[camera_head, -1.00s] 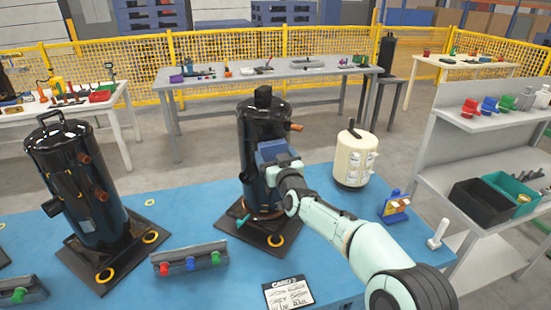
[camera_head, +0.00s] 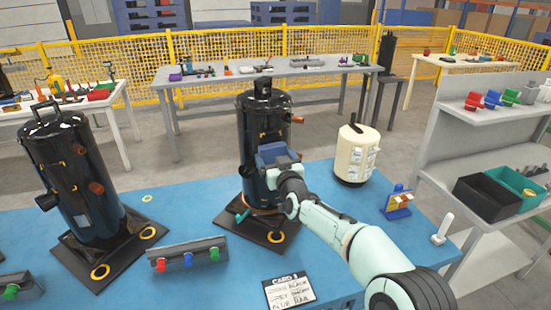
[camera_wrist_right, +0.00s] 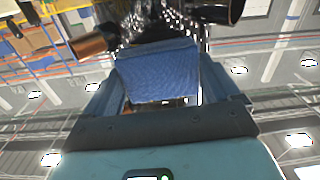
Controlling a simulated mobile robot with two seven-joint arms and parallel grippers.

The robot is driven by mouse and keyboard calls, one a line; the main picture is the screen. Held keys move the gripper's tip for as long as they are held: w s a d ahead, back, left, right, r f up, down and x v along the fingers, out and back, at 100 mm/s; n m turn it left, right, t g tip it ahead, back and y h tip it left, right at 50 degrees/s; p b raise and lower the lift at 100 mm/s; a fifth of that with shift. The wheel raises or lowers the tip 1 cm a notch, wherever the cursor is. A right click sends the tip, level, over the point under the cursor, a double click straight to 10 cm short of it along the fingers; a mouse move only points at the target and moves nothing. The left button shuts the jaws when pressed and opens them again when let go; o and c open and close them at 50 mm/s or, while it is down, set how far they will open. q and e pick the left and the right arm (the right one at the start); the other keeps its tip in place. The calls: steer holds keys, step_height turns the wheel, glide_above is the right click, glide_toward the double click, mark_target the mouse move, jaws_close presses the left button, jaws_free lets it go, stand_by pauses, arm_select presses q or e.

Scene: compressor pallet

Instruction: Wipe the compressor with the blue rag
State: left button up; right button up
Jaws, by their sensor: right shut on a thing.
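A black cylindrical compressor (camera_head: 262,112) stands upright on a dark base plate in the middle of the blue table. My right gripper (camera_head: 268,156) is at the compressor's right front side, at about mid height. It is shut on the blue rag (camera_wrist_right: 158,72), which shows as a folded blue cloth between the fingers in the right wrist view. The rag is against or very close to the compressor's wall; exact contact is hard to tell. Another black compressor (camera_head: 75,170) stands at the left. My left gripper is not in view.
A cream canister (camera_head: 353,155) stands right of the compressor. A grey holder with coloured knobs (camera_head: 188,254) and a lettered card (camera_head: 289,291) lie in front. A blue stand (camera_head: 397,203) and a white-handled tool (camera_head: 442,229) are at the right, near a grey shelf (camera_head: 450,128).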

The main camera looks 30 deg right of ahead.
steer(key=shift+f, duration=0.25)
steer(key=shift+b+v, duration=0.4)
steer(key=shift+v, duration=2.45)
steer(key=shift+r, duration=0.1)
steer(key=shift+v, duration=1.5)
steer(key=shift+a, duration=0.1)
steer(key=shift+r, duration=0.1)
